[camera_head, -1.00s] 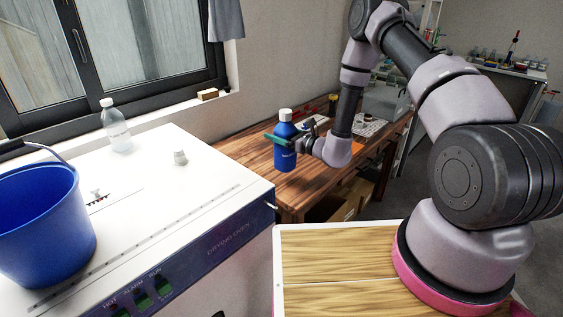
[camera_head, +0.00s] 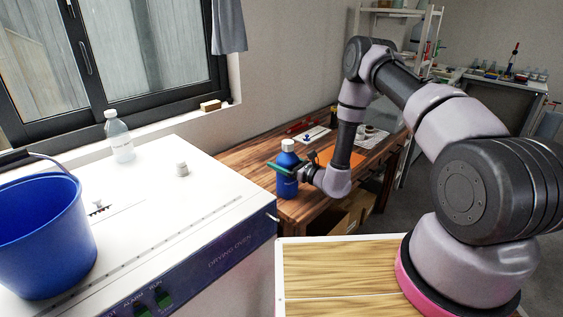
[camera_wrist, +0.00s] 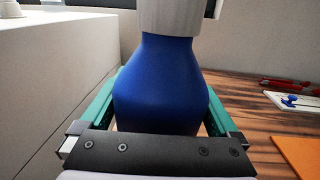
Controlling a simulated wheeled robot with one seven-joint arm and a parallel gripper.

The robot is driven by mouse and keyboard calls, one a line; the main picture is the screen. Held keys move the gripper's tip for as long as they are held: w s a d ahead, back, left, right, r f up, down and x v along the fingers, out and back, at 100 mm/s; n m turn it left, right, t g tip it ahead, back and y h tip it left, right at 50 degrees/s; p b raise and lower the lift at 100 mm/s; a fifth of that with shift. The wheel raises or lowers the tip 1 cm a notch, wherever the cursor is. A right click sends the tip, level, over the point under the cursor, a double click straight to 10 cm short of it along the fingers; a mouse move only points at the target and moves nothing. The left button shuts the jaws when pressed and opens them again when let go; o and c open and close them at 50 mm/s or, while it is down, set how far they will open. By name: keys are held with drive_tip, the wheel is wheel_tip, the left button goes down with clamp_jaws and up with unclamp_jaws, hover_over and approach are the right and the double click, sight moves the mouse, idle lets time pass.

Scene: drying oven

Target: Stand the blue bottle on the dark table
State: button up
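The blue bottle (camera_head: 287,171) with a white cap is upright at the near left end of the dark wooden table (camera_head: 240,157). My gripper (camera_head: 284,168) is around the bottle's body, with its green fingers on either side. In the wrist view the blue bottle (camera_wrist: 158,85) fills the middle, between the green fingers of my gripper (camera_wrist: 158,110). The bottle's lower end is low, at the level of the table's near edge; I cannot tell whether it touches the tabletop. The bottle's base is hidden in the wrist view.
The white drying oven (camera_head: 150,215) stands left of the table, close to the bottle. It bears a blue bucket (camera_head: 40,235), a clear bottle (camera_head: 119,137) and a small white cap (camera_head: 182,169). An orange sheet (camera_head: 350,160) and red tools lie farther along the table.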

drive_tip(key=shift+s+d+r, duration=0.1)
drive_tip(key=shift+d+r, duration=0.05)
approach(296, 165)
drive_tip(key=x, duration=0.4)
drive_tip(key=shift+a, duration=0.3)
drive_tip(key=s+a+r+n+g+y, duration=0.25)
drive_tip(key=r+n+g, duration=0.3)
drive_tip(key=r, duration=0.55)
drive_tip(key=s+a+r+n+g+y, duration=0.1)
drive_tip(key=s+a+r+n+g, duration=0.15)
drive_tip(key=r+n+g, duration=0.6)
drive_tip(key=s+d+r+n+h, duration=0.3)
drive_tip(key=s+r+n+h, duration=0.15)
drive_tip(key=s+r, duration=0.55)
drive_tip(key=s+d+r+n+t+h, duration=0.3)
drive_tip(key=s+d+r+t+h, duration=0.6)
drive_tip(key=d+r, duration=0.5)
drive_tip(key=shift+s+d+r+h, duration=0.15)
drive_tip(key=shift+s+d+h, duration=0.45)
drive_tip(key=shift+h, duration=0.2)
